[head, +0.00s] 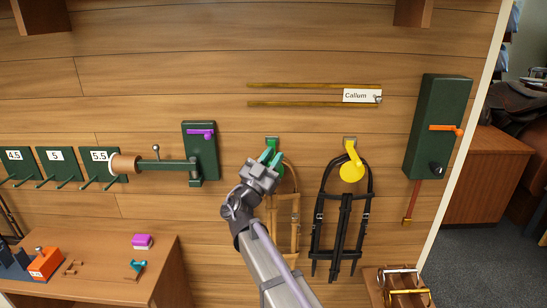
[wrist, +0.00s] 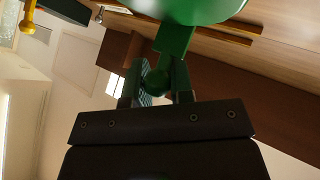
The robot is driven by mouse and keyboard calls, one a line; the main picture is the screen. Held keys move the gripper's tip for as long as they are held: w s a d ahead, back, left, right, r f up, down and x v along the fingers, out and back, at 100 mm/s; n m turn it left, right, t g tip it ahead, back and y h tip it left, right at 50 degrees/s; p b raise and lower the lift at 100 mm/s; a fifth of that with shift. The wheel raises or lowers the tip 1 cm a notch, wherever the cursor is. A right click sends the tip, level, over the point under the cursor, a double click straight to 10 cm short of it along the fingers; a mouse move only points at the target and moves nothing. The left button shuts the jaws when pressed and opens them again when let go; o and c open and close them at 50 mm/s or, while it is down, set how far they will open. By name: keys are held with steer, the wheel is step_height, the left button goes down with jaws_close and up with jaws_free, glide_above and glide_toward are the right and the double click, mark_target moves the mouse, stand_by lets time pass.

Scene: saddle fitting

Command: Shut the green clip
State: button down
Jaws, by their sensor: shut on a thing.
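The green clip (head: 271,145) is on the wooden wall, at the top of the tan bridle (head: 286,205). My gripper (head: 268,162) is at the clip, reaching up from below, and hides much of it. In the wrist view the clip's broad green body (wrist: 190,8) fills the top, and a narrow green stem with a rounded end runs down between my two fingers (wrist: 158,88). The fingers are shut on this green part. Whether the clip stands open or shut cannot be told.
A yellow clip (head: 352,167) with a black bridle (head: 343,215) hangs close on the right. A green box (head: 437,128) with an orange lever is farther right. On the left, a green bracket (head: 201,155) with a purple lever sticks out. Brass rails (head: 300,86) run above.

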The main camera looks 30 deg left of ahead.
steer(key=shift+d+f, duration=0.25)
steer(key=shift+f, duration=0.05)
steer(key=c, duration=1.2)
jaws_free()
steer(key=shift+w+a+f, duration=0.1)
steer(key=shift+w, duration=0.05)
steer(key=shift+o, duration=0.9)
steer(key=b+v, duration=0.5)
steer(key=v, duration=0.5)
steer(key=shift+s, duration=0.4)
